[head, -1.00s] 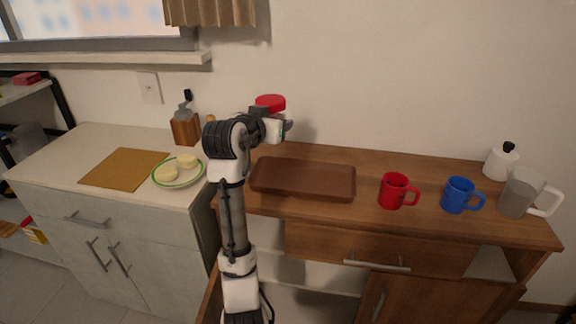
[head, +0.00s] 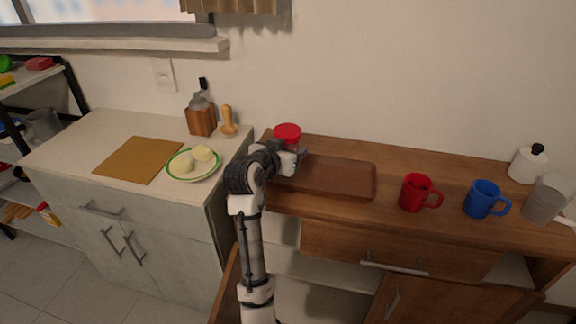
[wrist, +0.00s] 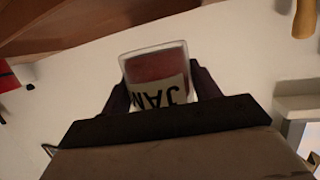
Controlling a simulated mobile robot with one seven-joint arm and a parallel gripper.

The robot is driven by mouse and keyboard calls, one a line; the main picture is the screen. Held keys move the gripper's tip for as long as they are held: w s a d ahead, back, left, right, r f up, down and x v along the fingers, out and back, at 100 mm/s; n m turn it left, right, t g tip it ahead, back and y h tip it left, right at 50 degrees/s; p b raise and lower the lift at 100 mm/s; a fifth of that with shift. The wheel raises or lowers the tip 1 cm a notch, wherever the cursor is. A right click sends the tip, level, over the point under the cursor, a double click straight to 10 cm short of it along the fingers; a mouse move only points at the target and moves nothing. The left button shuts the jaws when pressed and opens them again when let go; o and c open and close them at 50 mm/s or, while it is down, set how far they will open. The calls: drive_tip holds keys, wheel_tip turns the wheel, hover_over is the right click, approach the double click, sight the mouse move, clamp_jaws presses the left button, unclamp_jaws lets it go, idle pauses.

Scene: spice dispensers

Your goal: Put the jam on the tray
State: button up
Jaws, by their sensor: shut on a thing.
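The jam (head: 288,133) is a jar with a red lid, seen in the head view above the left end of the tray. In the wrist view the jam (wrist: 156,78) shows dark red contents and a pale label with "JAM" upside down. My gripper (head: 288,152) is shut on the jar, with a dark finger on each side of it in the wrist view. The tray (head: 340,178) is a brown wooden rectangle on the counter. My gripper hides its left end. I cannot tell whether the jar touches the tray.
A red mug (head: 413,193) and a blue mug (head: 482,199) stand right of the tray. A white plate (head: 208,171) with a green rim holds pale round food on the left counter (head: 80,139). The tray's visible part is empty.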

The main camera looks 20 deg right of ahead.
sight(287, 179)
drive_tip(key=shift+f+p, duration=0.3)
drive_tip(key=shift+f, duration=2.7)
drive_tip(key=shift+f, duration=0.1)
drive_tip(key=shift+f, duration=0.15)
drive_tip(key=o, duration=1.2)
drive_tip(key=shift+c, duration=0.2)
